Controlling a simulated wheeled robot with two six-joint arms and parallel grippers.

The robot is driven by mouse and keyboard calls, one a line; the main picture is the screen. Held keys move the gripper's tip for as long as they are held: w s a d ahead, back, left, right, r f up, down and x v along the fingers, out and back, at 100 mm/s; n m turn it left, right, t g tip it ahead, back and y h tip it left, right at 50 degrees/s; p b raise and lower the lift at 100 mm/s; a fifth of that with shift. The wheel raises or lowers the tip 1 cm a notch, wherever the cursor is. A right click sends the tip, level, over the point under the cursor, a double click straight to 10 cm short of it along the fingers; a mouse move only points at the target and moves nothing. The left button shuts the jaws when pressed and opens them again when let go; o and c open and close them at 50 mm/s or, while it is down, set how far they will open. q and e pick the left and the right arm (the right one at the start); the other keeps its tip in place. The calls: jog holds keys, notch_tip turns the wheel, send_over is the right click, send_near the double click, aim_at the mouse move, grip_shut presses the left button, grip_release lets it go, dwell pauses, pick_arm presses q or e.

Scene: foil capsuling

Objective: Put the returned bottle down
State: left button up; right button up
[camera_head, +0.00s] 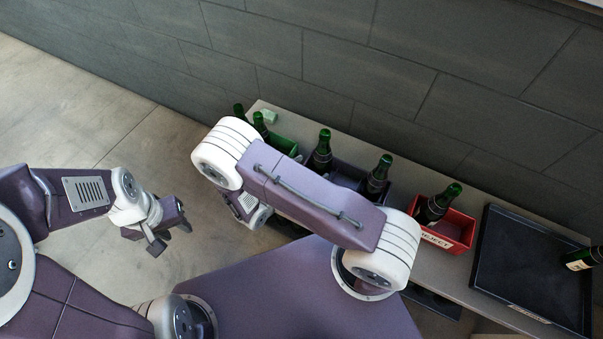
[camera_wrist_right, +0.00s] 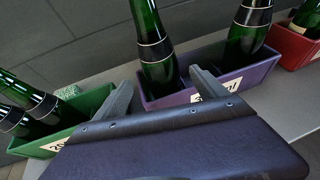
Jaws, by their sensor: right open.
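My right gripper (camera_wrist_right: 163,92) is open and empty in the right wrist view, its two fingers in front of the purple crate (camera_wrist_right: 215,80). A dark green bottle (camera_wrist_right: 152,45) stands upright in that crate, seen between the fingers but beyond them. A second bottle (camera_wrist_right: 247,32) stands at the crate's right end. Which bottle is the returned one, I cannot tell. In the head view, the crate's two bottles (camera_head: 322,150) (camera_head: 378,177) show behind my right arm, which hides the right fingertips. My left gripper (camera_head: 169,234) is open and empty, away from the table, over the floor.
A green crate (camera_wrist_right: 90,108) with two bottles stands left of the purple one. A red reject crate (camera_head: 452,232) holding one bottle and a black tray (camera_head: 525,270) stand to the right. Another bottle (camera_head: 583,259) is at the right picture edge. A wall runs behind the table.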

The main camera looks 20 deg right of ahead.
jog(key=s+r+m+g+y, duration=0.55)
jog(key=s+m+g, duration=0.35)
jog(key=s+m, duration=0.3)
notch_tip(320, 180, up, 6)
jog(key=w+a+m+t+y, duration=0.1)
jog(key=m+y, duration=0.5)
jog(key=m, duration=0.6)
jog(key=w+t, duration=0.1)
jog(key=t, duration=0.1)
jog(key=shift+w+a+t, duration=0.2)
jog(key=shift+a+t, duration=0.1)
jog(key=shift+y, duration=0.25)
